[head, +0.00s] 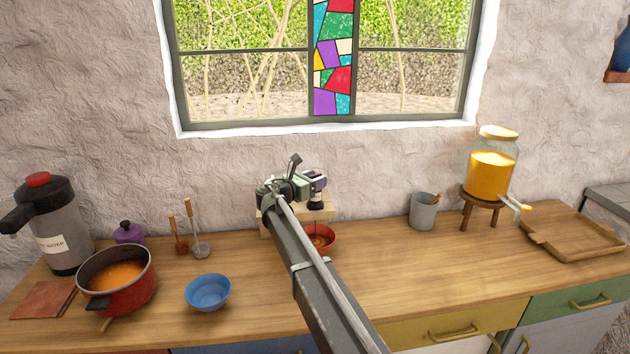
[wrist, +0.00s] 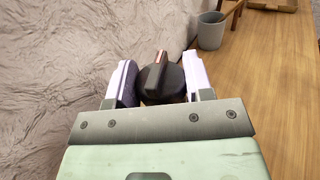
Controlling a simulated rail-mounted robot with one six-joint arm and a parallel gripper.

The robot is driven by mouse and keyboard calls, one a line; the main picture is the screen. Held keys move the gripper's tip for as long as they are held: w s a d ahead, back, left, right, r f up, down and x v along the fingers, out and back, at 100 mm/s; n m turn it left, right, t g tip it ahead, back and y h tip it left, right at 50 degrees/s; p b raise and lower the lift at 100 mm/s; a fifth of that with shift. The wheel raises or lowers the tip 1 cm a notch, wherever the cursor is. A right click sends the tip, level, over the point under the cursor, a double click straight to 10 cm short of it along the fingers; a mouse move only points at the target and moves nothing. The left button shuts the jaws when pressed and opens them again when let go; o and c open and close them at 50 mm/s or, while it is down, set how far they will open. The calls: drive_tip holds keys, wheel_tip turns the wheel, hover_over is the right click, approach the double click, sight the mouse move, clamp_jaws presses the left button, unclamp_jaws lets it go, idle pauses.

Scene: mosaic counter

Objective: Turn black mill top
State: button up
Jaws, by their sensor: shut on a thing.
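The black mill (head: 315,205) stands upright on a small wooden stand (head: 346,212) against the wall, largely hidden behind my arm and gripper. In the wrist view its black top (wrist: 172,80) has a raised ridge with a reddish line along it. My gripper (head: 314,181) is at the mill top. Its two pale purple-white fingers (wrist: 160,82) lie on either side of the top and are shut on it. The lower part of the mill is hidden in the wrist view.
A red bowl (head: 320,240) sits just in front of the stand, partly behind my arm. A blue bowl (head: 208,293), a red pot (head: 118,296) and a flask (head: 57,225) are at left. A grey cup (head: 423,215) and a juice dispenser (head: 491,180) are at right.

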idle(0.4)
drive_tip(key=o, duration=0.9)
wheel_tip(320, 180, up, 20)
drive_tip(key=p, duration=2)
